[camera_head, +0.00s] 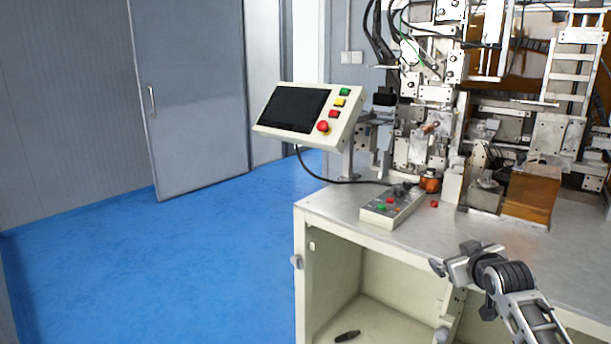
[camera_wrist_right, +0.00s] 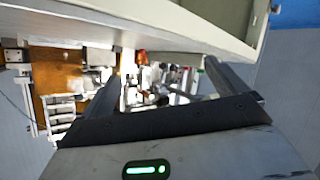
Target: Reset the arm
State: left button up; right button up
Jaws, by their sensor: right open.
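My right arm comes in from the lower right in the head view. Its gripper (camera_head: 455,262) is in front of the coil winder's table, near the front edge. In the right wrist view the two dark fingers of the right gripper (camera_wrist_right: 165,85) stand apart, with nothing between them. The table's underside and edge run across the top of that view, and the machine shows beyond the fingers, blurred and tilted. My left gripper and arm are not in view.
The coil winder (camera_head: 430,110) stands on a metal-topped table (camera_head: 335,203). A button box (camera_head: 393,207) and small red part (camera_head: 434,204) are on the top. A control panel (camera_head: 308,115) overhangs the left side. Blue floor (camera_head: 150,260) is clear at left.

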notch_tip(320, 180, up, 6)
jog(key=w+t, duration=0.1)
jog(key=t, duration=0.2)
jog(key=s+a+f+g+y, duration=0.1)
jog(key=s+a+f, duration=0.5)
jog(key=f, duration=0.4)
jog(key=s+a+f+g+y, duration=0.1)
jog(key=s+a+f, duration=0.2)
jog(key=s+f, duration=0.55)
jog(key=s+a+f+g, duration=0.1)
jog(key=s+a+f, duration=0.2)
jog(key=s, duration=0.5)
jog(key=s+a+f+g+y, duration=0.1)
jog(key=s+a+f+g, duration=0.1)
jog(key=s, duration=0.6)
jog(key=s+a+f+g, duration=0.1)
jog(key=s+a+f, duration=0.3)
jog(key=s, duration=0.3)
jog(key=shift+s+a+f+y, duration=0.3)
jog(key=shift+s+f+y, duration=0.1)
jog(key=shift+f, duration=0.4)
